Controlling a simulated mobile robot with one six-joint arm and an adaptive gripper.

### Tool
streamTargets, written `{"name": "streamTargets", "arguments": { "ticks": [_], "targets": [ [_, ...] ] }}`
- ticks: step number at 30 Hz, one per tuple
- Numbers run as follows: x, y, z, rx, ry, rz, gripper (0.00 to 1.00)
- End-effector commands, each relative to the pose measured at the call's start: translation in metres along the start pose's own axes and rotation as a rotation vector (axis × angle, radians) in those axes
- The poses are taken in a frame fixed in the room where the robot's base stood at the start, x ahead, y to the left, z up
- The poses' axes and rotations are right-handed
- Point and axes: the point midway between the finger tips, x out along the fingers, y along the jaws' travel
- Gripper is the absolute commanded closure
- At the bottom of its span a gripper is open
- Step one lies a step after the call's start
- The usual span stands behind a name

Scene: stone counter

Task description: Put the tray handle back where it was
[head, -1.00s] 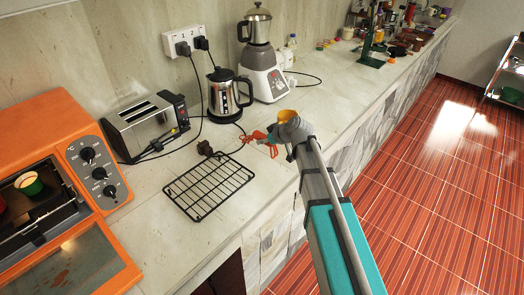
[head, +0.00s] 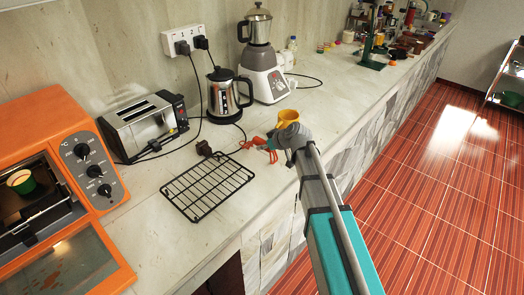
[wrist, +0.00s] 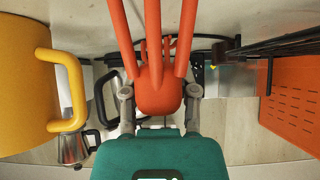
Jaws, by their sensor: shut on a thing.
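The tray handle (head: 270,146), an orange-red piece with long prongs, is between the fingers of my gripper (head: 272,146). In the wrist view the handle's rounded body (wrist: 158,95) sits between both grey fingertips, its prongs pointing away. In the head view it shows just right of the far right corner of a black wire rack (head: 207,186) on the counter. I cannot tell whether it touches the counter. My wrist hides part of the gripper.
A yellow mug (head: 288,117) appears right behind my wrist and close at left in the wrist view (wrist: 30,80). An orange oven (head: 60,150) with a green cup stands left. A toaster (head: 148,125), kettle (head: 228,97) and blender (head: 265,70) line the wall.

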Motion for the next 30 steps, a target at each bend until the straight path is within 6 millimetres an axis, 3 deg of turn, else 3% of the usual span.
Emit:
{"name": "streamTargets", "arguments": {
  "ticks": [17, 18, 21, 23, 30],
  "targets": [
    [0.0049, 0.0003, 0.0061, 0.000, 0.000, 0.000, 1.00],
    [0.0045, 0.0003, 0.0058, 0.000, 0.000, 0.000, 0.58],
    [0.0042, 0.0003, 0.0054, 0.000, 0.000, 0.000, 0.39],
    [0.0042, 0.0003, 0.0054, 0.000, 0.000, 0.000, 0.28],
    [0.0042, 0.0002, 0.0053, 0.000, 0.000, 0.000, 0.27]
  ]
}}
